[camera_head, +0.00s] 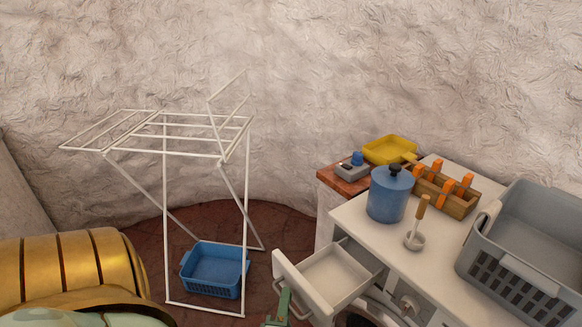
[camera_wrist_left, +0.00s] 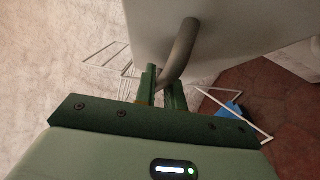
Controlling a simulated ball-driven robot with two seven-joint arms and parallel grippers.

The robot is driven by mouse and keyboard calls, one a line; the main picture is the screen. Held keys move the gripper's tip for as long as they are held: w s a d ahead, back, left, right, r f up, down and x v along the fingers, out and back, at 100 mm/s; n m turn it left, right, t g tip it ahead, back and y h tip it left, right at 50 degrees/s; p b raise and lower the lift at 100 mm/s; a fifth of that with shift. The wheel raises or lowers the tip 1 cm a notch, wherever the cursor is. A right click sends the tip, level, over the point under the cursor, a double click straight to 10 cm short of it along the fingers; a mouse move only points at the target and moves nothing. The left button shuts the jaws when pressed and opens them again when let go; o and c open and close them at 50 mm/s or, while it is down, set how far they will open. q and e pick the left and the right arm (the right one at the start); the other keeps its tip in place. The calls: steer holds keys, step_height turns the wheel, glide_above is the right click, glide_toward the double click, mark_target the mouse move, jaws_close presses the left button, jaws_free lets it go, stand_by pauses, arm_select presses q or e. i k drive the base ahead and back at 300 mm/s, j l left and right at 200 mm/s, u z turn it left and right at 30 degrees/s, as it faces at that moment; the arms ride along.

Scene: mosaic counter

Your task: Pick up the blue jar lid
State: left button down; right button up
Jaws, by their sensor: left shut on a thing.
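The blue jar (camera_head: 387,201) stands upright on the white counter, with its blue lid (camera_head: 383,178) on top. The lid has a dark knob (camera_head: 395,169). My left gripper (camera_head: 281,303) is low at the front of the open drawer (camera_head: 330,277), well below and left of the jar. In the left wrist view, my left gripper (camera_wrist_left: 166,84) is shut on the grey curved drawer handle (camera_wrist_left: 183,47). The drawer looks empty where its inside shows. My right gripper is not in view.
A yellow pan (camera_head: 390,150) lies behind the jar. A white drying rack (camera_head: 165,200) and blue basket (camera_head: 215,270) stand left.

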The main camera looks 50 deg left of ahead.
mark_target(392, 176)
steer(key=k+l, duration=0.85)
